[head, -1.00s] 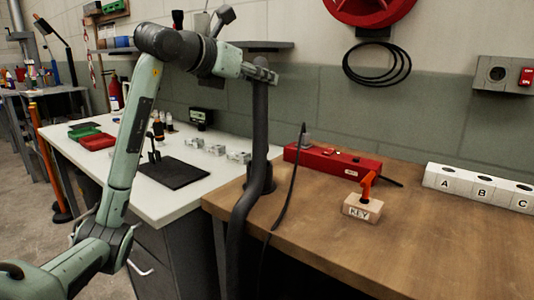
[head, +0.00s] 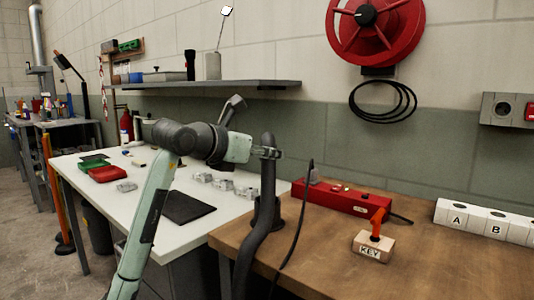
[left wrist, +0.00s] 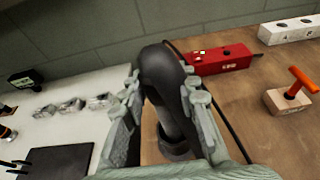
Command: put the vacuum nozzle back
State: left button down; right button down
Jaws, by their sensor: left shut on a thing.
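The vacuum nozzle (head: 268,182) is a dark grey tube, upright, at the left edge of the wooden bench. My left gripper (head: 268,152) is shut around it near its top. The left wrist view shows the rounded dark nozzle (left wrist: 160,75) between both fingers. A dark round holder (head: 278,213) stands on the bench edge around or just behind the tube's lower part; I cannot tell whether the nozzle sits in it. The thick hose (head: 246,255) bends down below the bench edge. My right gripper is not in view.
A red box (head: 340,198) lies behind the nozzle, with a thin black cable near it. A KEY block (head: 373,246) with an orange handle and white lettered blocks (head: 480,219) stand right. The white table (head: 215,222) holds metal parts and a black mat. A shelf (head: 205,86) hangs above.

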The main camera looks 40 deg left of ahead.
pick_arm(q)
jog(key=c, duration=1.2)
grip_release()
jog(key=shift+o, duration=0.2)
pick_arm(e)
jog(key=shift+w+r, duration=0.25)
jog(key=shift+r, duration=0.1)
pick_arm(q)
jog(key=shift+r, duration=0.2)
jog(key=b+v, duration=0.1)
jog(key=v, duration=1.1)
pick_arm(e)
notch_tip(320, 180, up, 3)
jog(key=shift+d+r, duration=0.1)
pick_arm(q)
jog(key=shift+f, duration=0.1)
